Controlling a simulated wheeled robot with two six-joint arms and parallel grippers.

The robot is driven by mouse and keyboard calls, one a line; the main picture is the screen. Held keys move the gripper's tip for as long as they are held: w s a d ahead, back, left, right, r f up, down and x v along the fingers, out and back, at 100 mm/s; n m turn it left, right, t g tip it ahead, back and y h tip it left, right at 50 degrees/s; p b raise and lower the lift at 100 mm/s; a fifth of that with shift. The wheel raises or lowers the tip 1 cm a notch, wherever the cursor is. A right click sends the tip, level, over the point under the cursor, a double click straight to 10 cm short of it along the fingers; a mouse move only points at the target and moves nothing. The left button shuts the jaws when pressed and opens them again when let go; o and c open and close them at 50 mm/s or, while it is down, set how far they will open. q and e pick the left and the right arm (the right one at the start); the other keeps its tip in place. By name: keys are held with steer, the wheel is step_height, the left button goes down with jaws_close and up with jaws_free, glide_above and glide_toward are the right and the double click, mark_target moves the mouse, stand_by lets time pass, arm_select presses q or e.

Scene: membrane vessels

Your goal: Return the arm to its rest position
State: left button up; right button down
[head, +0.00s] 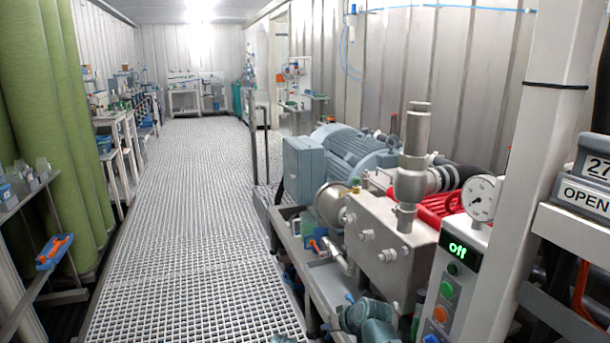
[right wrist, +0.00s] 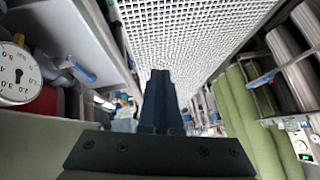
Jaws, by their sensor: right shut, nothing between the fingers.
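In the right wrist view my right gripper (right wrist: 160,78) is shut, its dark fingers together with nothing between them. The fingers point out over the white floor grating and touch nothing that I can see. In the head view, grey-green arm parts, which look like mine, show at the bottom edge in front of the pump bench; the fingertips cannot be made out there. My left gripper does not show.
A steel pump block (head: 385,250) with a blue-grey motor (head: 352,155) stands close on the right. A control box (head: 455,285) reads "off", beside a pressure gauge (head: 481,198). The grating aisle (head: 190,220) is clear.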

steer(key=s+d+f+m+g+h, duration=0.1)
steer(key=s+d+f+g+h, duration=0.15)
steer(key=s+d, duration=0.45)
steer(key=s+d+f+m+g+h, duration=0.1)
steer(key=s+d+f+g+h, duration=0.2)
steer(key=s, duration=0.7)
steer(key=s+a+n+g, duration=0.2)
steer(key=s+a+n, duration=0.25)
steer(key=a, duration=0.55)
step_height(320, 180, up, 32)
steer(key=p, duration=3.1)
steer(key=shift+s+a+f+m, duration=0.15)
steer(key=shift+s+a+m, duration=0.1)
steer(key=shift+s+m, duration=0.15)
steer(key=shift+t, duration=0.25)
